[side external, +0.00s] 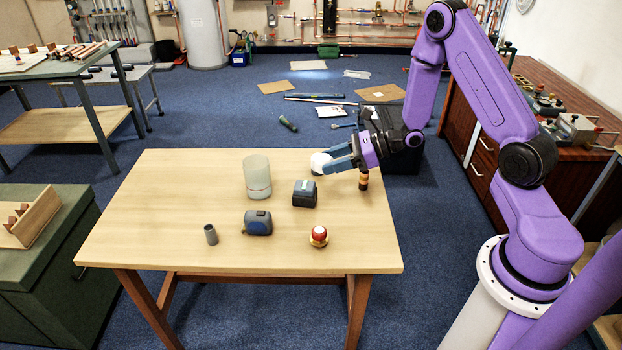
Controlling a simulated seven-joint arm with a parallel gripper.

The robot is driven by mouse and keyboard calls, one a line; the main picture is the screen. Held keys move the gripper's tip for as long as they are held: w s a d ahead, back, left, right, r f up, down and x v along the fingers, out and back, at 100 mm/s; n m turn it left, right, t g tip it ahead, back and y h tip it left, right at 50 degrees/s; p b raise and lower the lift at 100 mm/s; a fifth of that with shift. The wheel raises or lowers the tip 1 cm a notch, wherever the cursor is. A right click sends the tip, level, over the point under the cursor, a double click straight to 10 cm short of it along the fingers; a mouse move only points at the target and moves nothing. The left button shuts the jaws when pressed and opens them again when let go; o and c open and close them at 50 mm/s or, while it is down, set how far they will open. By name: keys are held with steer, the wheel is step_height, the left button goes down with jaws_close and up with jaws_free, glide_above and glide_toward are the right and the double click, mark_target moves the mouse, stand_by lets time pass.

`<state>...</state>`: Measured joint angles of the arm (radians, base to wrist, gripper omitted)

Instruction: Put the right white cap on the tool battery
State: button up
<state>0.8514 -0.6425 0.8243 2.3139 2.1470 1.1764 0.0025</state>
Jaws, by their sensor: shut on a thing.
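A white cap (319,159) is held between the fingers of my gripper (333,161), which reaches in from the right, pointing left. The gripper is shut on the cap near the table's back edge; I cannot tell how far above the tabletop it is. The dark tool battery (304,194) stands on the table, nearer the camera and slightly left of the cap, apart from it.
On the wooden table (155,205) stand a frosted cup (257,177), a blue-grey tape measure (257,223), a grey pipe piece (210,234) and a red knob (319,235). An orange-and-black item (363,181) is below my wrist. The table's left side is clear.

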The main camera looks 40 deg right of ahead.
glide_above(312, 185)
steer(key=s, duration=0.1)
step_height(312, 185, down, 6)
steer(key=shift+w+f, duration=0.4)
steer(key=shift+f, duration=0.25)
steer(key=shift+w+f, duration=0.1)
steer(key=shift+f, duration=1.4)
steer(key=shift+f, duration=0.1)
steer(key=o, duration=1)
